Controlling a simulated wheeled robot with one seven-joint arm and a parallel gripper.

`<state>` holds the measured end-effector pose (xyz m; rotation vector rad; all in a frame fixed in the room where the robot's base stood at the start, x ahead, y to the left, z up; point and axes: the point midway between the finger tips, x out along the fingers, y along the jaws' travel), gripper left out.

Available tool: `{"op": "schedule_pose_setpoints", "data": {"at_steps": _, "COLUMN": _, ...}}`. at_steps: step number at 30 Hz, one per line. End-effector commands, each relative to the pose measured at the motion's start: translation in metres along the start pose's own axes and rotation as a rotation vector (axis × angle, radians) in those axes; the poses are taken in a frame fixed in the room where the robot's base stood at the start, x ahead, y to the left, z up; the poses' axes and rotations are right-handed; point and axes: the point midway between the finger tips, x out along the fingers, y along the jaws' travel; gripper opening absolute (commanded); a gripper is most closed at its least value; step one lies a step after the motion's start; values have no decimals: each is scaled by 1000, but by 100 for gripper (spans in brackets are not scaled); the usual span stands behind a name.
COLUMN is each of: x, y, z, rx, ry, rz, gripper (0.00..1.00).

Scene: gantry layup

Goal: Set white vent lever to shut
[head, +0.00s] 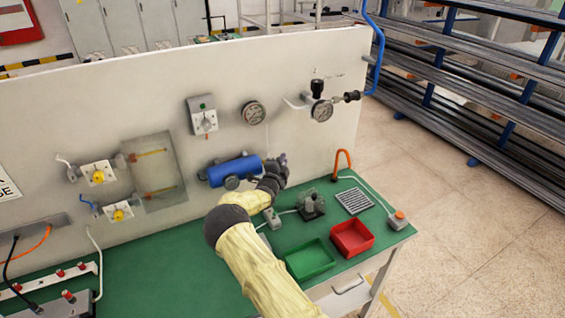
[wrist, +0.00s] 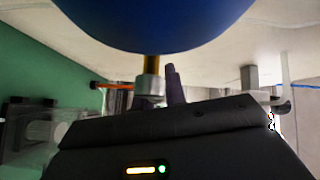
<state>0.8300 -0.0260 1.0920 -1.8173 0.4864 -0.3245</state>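I cannot make out a white vent lever for certain in either view. A blue cylinder tank (head: 235,171) is mounted lying on its side on the pale panel, and its underside fills the top of the wrist view (wrist: 155,18). A brass stem (wrist: 152,64) shows below the tank, with a pale grey fitting (wrist: 148,88) under it. My gripper (head: 279,163) is at the tank's right end. A dark purple finger (wrist: 173,86) stands beside the fitting in the wrist view. Whether it touches anything, and whether the gripper is open, is hidden.
The panel (head: 75,105) carries a switch box (head: 202,115), gauges (head: 254,112) and yellow-knobbed valves (head: 98,175). On the green bench (head: 160,275) are a green tray (head: 309,272), a red tray (head: 338,225) and a grille (head: 354,201). Open floor lies to the right.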

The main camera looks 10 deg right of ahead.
Motion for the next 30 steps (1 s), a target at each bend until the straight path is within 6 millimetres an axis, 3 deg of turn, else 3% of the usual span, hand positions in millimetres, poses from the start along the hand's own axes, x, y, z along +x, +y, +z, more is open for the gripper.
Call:
{"op": "schedule_pose_setpoints", "data": {"at_steps": 14, "x": -1, "y": 3, "z": 1, "rx": -42, "ry": 13, "rz": -37, "gripper": 0}}
{"op": "schedule_pose_setpoints", "data": {"at_steps": 30, "x": -4, "y": -8, "z": 1, "rx": -236, "ry": 74, "rz": -217, "gripper": 0}}
